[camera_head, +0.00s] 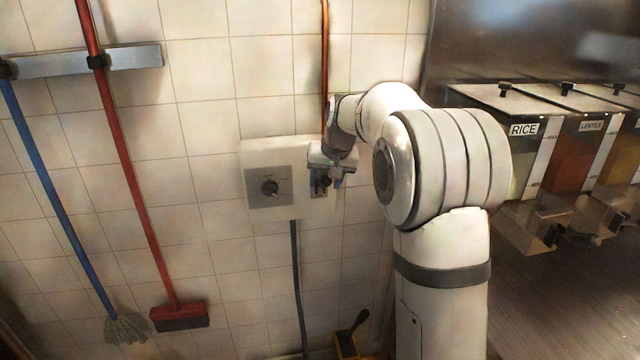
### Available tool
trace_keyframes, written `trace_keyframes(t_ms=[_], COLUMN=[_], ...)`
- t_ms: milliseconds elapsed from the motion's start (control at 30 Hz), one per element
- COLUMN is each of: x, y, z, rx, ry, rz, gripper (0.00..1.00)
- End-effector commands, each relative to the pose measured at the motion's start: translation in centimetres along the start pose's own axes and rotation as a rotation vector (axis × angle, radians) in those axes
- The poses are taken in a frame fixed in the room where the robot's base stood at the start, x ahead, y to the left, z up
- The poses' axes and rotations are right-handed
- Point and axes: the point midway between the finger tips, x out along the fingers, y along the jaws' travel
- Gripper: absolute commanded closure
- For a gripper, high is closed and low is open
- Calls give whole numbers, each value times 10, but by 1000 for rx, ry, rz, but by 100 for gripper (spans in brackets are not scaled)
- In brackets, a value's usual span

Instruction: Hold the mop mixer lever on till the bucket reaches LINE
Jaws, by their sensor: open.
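Small dark and blue parts show around the fingertips. I cannot tell whether one of them is the mixer lever, or whether the gripper touches it. A yellow object with a black handle (350,340), perhaps the mop bucket or its wringer, shows at the bottom edge. Most of it is cut off or hidden by my arm. No LINE mark is visible.
A blue mop (58,207) and a red broom (139,207) hang from a metal rail (135,58) at the left. A grey hose (297,275) runs down from the box. Labelled bins, RICE (522,150) and LENTILS (578,150), stand at the right.

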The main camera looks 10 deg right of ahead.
Motion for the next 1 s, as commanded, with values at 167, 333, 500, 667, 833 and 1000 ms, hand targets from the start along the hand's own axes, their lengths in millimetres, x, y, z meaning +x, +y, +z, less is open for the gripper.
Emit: trace_keyframes(t_ms=[167, 333, 500, 667, 833, 1000], x=[22, 30, 30, 30, 30, 29], y=[0, 0, 0, 1, 1, 1], z=[0, 0, 0, 0, 0, 0], rx=[-1, 0, 0, 1, 1, 1], ry=[-1, 0, 1, 1, 1, 1], rz=[0, 0, 1, 1, 1, 1], gripper=[55, 55, 55, 65, 79, 93])
